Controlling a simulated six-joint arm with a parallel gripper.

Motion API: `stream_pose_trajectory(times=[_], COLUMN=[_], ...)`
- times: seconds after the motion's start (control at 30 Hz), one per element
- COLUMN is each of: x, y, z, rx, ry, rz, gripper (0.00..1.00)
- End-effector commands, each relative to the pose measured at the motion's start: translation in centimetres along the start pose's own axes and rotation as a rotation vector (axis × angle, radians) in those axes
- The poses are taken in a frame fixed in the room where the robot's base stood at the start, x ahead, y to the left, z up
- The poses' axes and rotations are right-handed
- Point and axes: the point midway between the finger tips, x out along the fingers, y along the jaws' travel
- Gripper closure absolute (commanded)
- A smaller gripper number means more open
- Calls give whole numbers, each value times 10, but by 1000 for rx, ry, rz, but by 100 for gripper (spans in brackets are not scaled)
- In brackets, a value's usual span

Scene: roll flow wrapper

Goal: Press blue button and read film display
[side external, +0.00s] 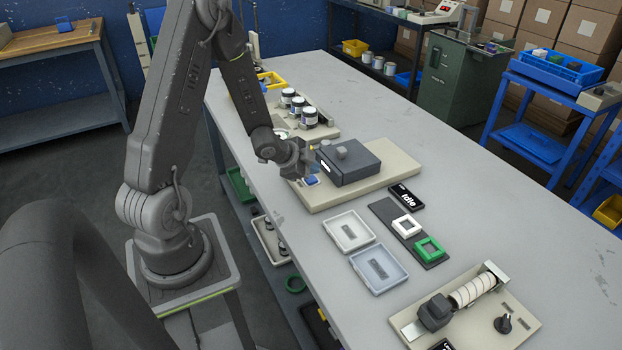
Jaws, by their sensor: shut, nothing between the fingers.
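A small blue square (311,181), which looks like the blue button, lies on the beige base board beside a dark grey box machine (350,163). My gripper (312,166) is shut and empty, at the left side of the machine, just above the blue square. I cannot tell whether it touches the square. A small white panel (325,166) on the machine's near face is too small to read. A black display (406,196) right of the board reads "Idle". Another black plate (440,345) is cut off at the bottom edge and cannot be read.
Two shallow trays, one white (349,230) and one grey-blue (379,268), lie in front of the board. A dark strip (385,212) holds white and green square frames. A roll unit (470,294) with a black knob stands front right. Several jars (309,117) stand behind. The table's right side is clear.

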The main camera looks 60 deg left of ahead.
Motion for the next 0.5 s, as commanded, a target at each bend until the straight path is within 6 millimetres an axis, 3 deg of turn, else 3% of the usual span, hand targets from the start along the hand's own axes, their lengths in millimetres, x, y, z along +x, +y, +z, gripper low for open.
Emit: stream_pose_trajectory(times=[0.5], x=[6], y=[4], z=[4], rx=[-1], ry=[0], rz=[0], gripper=[100])
